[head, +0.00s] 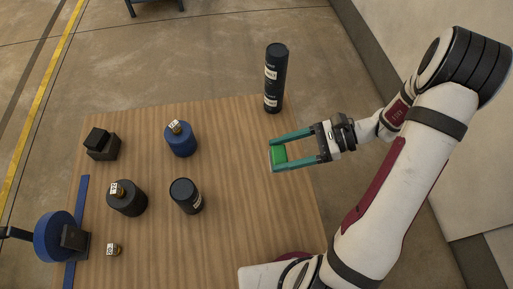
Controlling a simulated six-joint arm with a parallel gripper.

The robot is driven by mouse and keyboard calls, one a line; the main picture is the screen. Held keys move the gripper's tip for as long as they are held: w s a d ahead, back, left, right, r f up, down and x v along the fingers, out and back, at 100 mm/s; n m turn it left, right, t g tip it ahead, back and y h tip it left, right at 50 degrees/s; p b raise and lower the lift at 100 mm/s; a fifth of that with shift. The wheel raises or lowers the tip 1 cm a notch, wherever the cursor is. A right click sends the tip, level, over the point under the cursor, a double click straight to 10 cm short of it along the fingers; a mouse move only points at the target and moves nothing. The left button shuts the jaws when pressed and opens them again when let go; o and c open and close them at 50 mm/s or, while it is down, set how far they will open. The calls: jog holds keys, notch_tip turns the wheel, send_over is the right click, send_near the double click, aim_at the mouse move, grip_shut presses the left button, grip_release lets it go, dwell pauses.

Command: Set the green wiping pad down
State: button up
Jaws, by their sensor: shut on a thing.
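The fingers point left in the head view. I cannot tell the height of the pad above the table from this single view.
A tall black cylinder (275,78) stands behind the gripper. A blue cylinder (181,140), two dark cylinders (127,198) (187,196) and a black block (103,145) stand to the left. A blue round fixture (55,235) is at the left edge. Bare table lies left of the gripper.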

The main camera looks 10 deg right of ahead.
jog(key=w+a+m+t+h, duration=0.2)
jog(key=w+a+m+t, duration=0.25)
jog(key=w, duration=0.65)
jog(key=w+a+m+t+h, duration=0.2)
jog(key=w+a+m+t, duration=0.3)
jog(key=w, duration=0.7)
jog(key=shift+n+g, duration=0.45)
jog(key=shift+n, duration=0.1)
jog(key=f, duration=0.3)
jog(key=a+f, duration=0.1)
jog(key=f, duration=0.6)
jog(key=shift+w+a, duration=0.25)
jog(key=shift+a, duration=0.1)
jog(key=shift+f, duration=0.25)
jog(key=o, duration=1.3)
jog(key=shift+f, duration=0.1)
